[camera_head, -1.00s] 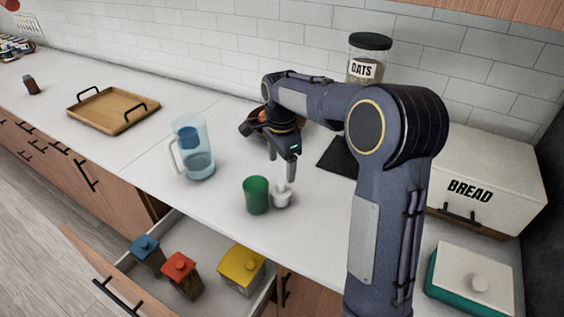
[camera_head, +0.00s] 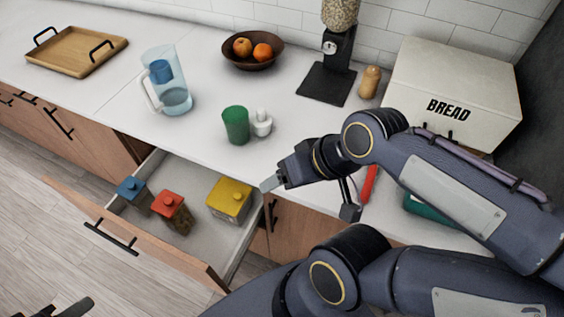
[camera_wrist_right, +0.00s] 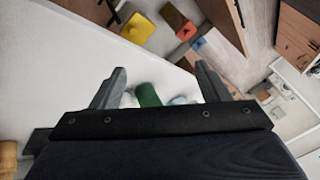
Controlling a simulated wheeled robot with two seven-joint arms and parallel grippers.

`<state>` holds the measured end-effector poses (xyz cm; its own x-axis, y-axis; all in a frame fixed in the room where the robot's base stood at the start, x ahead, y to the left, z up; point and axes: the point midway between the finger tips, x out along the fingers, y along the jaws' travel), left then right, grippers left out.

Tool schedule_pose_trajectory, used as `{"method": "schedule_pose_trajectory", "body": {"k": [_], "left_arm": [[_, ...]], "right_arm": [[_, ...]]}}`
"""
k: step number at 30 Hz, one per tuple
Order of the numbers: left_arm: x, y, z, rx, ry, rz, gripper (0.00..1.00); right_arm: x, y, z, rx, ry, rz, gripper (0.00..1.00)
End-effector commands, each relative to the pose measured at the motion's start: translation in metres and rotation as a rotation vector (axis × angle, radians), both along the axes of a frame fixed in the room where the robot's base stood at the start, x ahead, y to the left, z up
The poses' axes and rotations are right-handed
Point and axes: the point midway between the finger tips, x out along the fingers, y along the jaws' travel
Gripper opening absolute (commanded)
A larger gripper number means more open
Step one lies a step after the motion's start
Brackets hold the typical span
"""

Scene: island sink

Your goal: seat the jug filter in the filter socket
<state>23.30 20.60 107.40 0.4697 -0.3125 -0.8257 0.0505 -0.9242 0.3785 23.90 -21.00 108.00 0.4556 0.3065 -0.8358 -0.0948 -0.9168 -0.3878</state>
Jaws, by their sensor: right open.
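A clear jug (camera_head: 177,98) stands upright on the counter, with a blue insert (camera_head: 161,71) in its upper part, probably the filter socket. A small white piece with a knob (camera_head: 262,122), possibly the jug filter, stands beside a green cup (camera_head: 236,125). My right gripper (camera_head: 270,183) is open and empty, in front of the cup near the counter's front edge. In the right wrist view its fingers (camera_wrist_right: 160,85) are apart, with the green cup (camera_wrist_right: 148,95) seen beyond them. Dark parts at the bottom left, probably my left gripper (camera_head: 62,309), are mostly cut off.
An open drawer (camera_head: 205,262) holds blue-, red- and yellow-lidded containers below the counter. A fruit bowl (camera_head: 252,64), a grinder-like appliance (camera_head: 336,72) and a bread box (camera_head: 455,85) stand behind. A wooden tray (camera_head: 76,60) lies far left. My right arm hides part of the right counter.

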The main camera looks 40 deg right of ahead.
Motion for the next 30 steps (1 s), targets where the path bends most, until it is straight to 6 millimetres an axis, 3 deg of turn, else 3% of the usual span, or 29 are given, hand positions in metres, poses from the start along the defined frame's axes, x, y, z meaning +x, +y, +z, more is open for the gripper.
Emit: {"method": "schedule_pose_trajectory", "body": {"k": [5,9,15,18,24,30], "left_arm": [[0.000,0.000,-0.017,0.000,0.000,0.000,0.36],[0.000,0.000,-0.032,0.000,0.000,0.000,0.36],[0.000,0.000,-0.049,0.000,0.000,0.000,0.36],[0.000,0.000,-0.055,0.000,0.000,0.000,0.36],[0.000,0.000,-0.059,0.000,0.000,0.000,0.36],[0.000,0.000,-0.059,0.000,0.000,0.000,0.36]], "right_arm": [[0.051,-0.027,0.013,0.060,0.185,-0.221,0.69],[0.113,-0.053,0.017,0.093,0.367,-0.513,0.69],[0.201,-0.079,-0.004,0.089,0.552,-0.959,0.69],[0.232,-0.086,-0.018,0.078,0.597,-1.141,0.69],[0.261,-0.091,-0.034,0.066,0.625,-1.336,0.69],[0.263,-0.092,-0.053,0.064,0.627,-1.356,0.69]]}}
